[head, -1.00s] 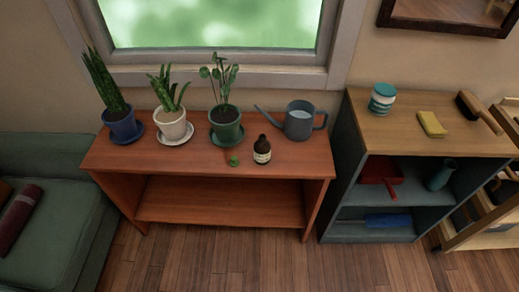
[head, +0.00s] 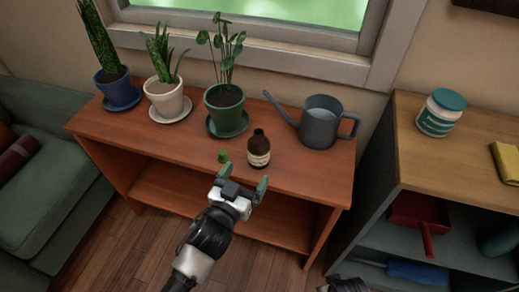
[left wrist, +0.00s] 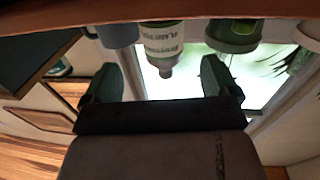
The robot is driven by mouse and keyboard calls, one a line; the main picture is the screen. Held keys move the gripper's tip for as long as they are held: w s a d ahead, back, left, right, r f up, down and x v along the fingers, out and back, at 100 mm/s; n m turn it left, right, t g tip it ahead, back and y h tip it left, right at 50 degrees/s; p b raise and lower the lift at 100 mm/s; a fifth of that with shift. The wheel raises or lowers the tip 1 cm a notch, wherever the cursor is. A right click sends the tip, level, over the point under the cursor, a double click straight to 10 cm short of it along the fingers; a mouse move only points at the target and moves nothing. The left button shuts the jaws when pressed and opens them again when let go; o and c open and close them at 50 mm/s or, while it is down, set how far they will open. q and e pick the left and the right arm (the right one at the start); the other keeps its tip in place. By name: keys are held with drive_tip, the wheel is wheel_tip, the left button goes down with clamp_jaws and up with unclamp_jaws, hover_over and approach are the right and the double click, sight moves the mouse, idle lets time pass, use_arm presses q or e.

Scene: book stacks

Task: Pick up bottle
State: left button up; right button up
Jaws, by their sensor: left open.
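The bottle (head: 259,149) is small, dark brown with a pale label, and stands upright on the red-brown shelf top near its front edge. It shows upside down in the left wrist view (left wrist: 164,45), between and beyond the fingers. My left gripper (head: 242,177) is open and empty in front of the shelf, just short of the bottle and apart from it. Its two green-grey fingertips point toward the shelf; they also show in the left wrist view (left wrist: 158,82).
A green pot (head: 225,108), a white pot (head: 166,103) and a blue pot (head: 115,86) stand on saucers. A second shelf (head: 460,130) is at the right.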

sight(254, 157)
use_arm(q)
drive_tip(key=x, duration=0.4)
drive_tip(key=b+x, duration=0.1)
drive_tip(key=x, duration=0.4)
drive_tip(key=shift+a, duration=0.15)
use_arm(e)
drive_tip(key=r, duration=0.1)
drive_tip(key=w+r, duration=0.1)
drive_tip(key=r, duration=0.1)
drive_tip(key=shift+r, duration=0.15)
use_arm(q)
drive_tip(key=shift+c, duration=0.4)
drive_tip(key=c, duration=1)
drive_tip(key=shift+r, duration=0.1)
drive_tip(key=shift+c, duration=0.6)
use_arm(e)
drive_tip(key=shift+a, duration=0.1)
use_arm(q)
drive_tip(key=shift+r, duration=0.25)
